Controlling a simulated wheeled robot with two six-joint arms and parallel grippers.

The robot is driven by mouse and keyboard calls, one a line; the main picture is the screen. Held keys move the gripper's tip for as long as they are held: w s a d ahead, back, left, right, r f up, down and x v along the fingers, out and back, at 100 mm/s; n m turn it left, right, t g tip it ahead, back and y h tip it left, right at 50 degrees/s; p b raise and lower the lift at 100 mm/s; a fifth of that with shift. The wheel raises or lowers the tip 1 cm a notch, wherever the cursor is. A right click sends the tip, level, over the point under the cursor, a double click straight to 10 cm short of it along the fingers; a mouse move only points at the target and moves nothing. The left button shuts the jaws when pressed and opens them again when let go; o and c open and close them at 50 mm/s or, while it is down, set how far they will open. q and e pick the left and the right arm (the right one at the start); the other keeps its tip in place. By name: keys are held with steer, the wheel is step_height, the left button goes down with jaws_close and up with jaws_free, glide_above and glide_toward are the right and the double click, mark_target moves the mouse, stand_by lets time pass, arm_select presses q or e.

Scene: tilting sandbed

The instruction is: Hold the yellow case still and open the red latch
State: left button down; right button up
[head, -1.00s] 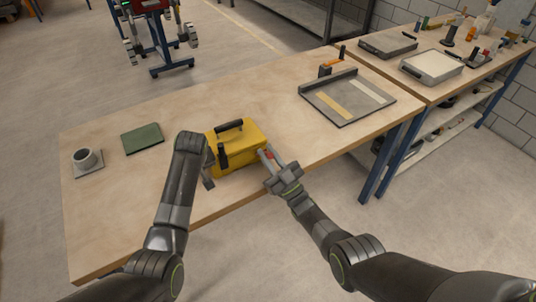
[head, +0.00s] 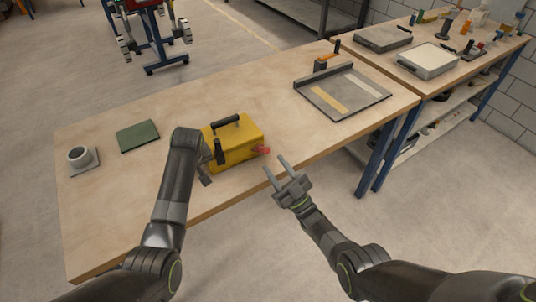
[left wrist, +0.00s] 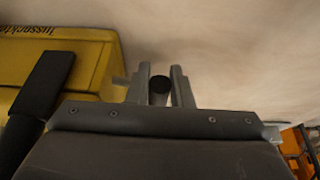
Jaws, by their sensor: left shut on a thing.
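The yellow case (head: 240,145) stands upright near the front edge of the workbench, with a black handle (head: 226,121) on top. The red latch (head: 262,150) sticks out at its right end; I cannot tell whether it is open. My left gripper (head: 212,160) is at the case's left end, partly hidden by its own wrist. In the left wrist view its fingers are shut on a dark round grip (left wrist: 160,88) beside the yellow case (left wrist: 85,65). My right gripper (head: 275,163) is open and empty, just right of the latch and apart from it.
A grey tray (head: 318,104) with two strips lies to the right on the bench (head: 260,85). A green pad (head: 138,136) and a grey cup (head: 79,157) on a plate lie to the left. The bench between these and the case is clear.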

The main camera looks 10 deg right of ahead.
arm_select(q)
steer(key=shift+a, duration=0.1)
arm_select(e)
steer(key=v, duration=0.6)
arm_select(q)
steer(key=c, duration=1.2)
jaws_free()
steer(key=shift+s+r, duration=0.1)
